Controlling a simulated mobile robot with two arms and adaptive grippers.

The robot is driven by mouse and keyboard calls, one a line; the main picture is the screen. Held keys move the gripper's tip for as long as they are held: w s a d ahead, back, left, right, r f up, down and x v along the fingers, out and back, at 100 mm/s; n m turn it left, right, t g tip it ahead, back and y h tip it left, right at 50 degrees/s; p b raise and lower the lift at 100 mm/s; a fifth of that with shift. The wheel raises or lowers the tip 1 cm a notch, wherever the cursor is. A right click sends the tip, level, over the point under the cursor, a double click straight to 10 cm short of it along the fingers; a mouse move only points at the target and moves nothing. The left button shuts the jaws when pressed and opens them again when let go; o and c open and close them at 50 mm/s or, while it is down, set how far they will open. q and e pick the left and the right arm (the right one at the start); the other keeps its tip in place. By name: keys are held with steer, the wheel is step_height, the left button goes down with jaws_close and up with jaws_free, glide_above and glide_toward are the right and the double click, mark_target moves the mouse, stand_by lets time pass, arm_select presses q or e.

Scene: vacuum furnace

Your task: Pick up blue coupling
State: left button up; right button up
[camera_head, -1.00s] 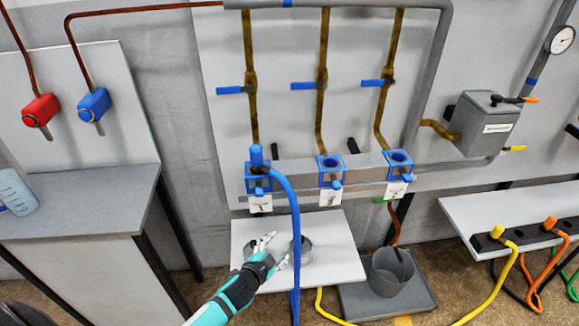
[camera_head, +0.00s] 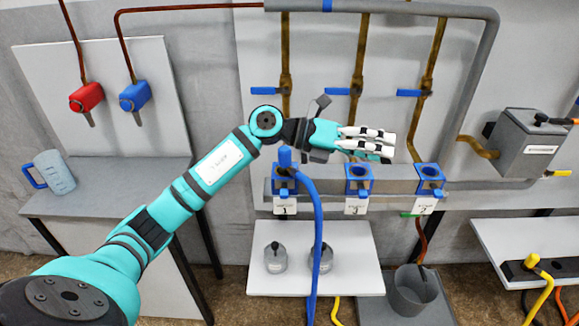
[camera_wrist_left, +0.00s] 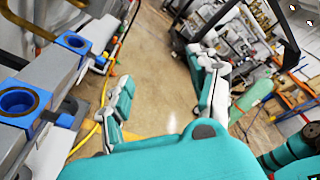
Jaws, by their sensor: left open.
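The blue coupling (camera_head: 285,158) stands upright at the port labelled 1 (camera_head: 285,185). A blue hose (camera_head: 317,235) runs from it down past the white shelf. My left gripper (camera_head: 372,142) is in front of the pipe panel, to the right of the coupling and above the middle blue port (camera_head: 359,180). Its fingers point right, away from the coupling. In the left wrist view the fingers (camera_wrist_left: 162,92) are spread with nothing between them, only floor behind. The coupling does not clearly show there. My right gripper is not in view.
A blue port (camera_head: 430,180) sits at the right end of the rail. Blue valve handles (camera_head: 338,91) stick out above. Two grey lidded pots (camera_head: 276,258) stand on the white shelf (camera_head: 345,285). A grey bucket (camera_head: 412,290) is at lower right. A blue jug (camera_head: 55,172) stands on the left bench.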

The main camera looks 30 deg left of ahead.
arm_select(q)
steer(key=a+m+g+y, duration=0.1)
steer(key=a+m+y, duration=0.1)
steer(key=a+y, duration=0.65)
steer(key=n+y, duration=0.2)
steer(key=y, duration=0.3)
glide_toward(284, 150)
steer(key=shift+g, duration=0.5)
steer(key=shift+w+a+r+p+x, duration=0.15)
steer(key=shift+p+x, duration=0.25)
steer(key=shift+x, duration=1.45)
steer(key=shift+w+p+x, duration=0.25)
steer(key=shift+p+x, duration=0.2)
steer(key=shift+x, duration=1.35)
steer(key=shift+w+a+r+p+x, duration=0.1)
steer(key=shift+w+p+x, duration=0.25)
steer(key=shift+x, duration=1.5)
steer(key=shift+s, duration=0.15)
jaws_close()
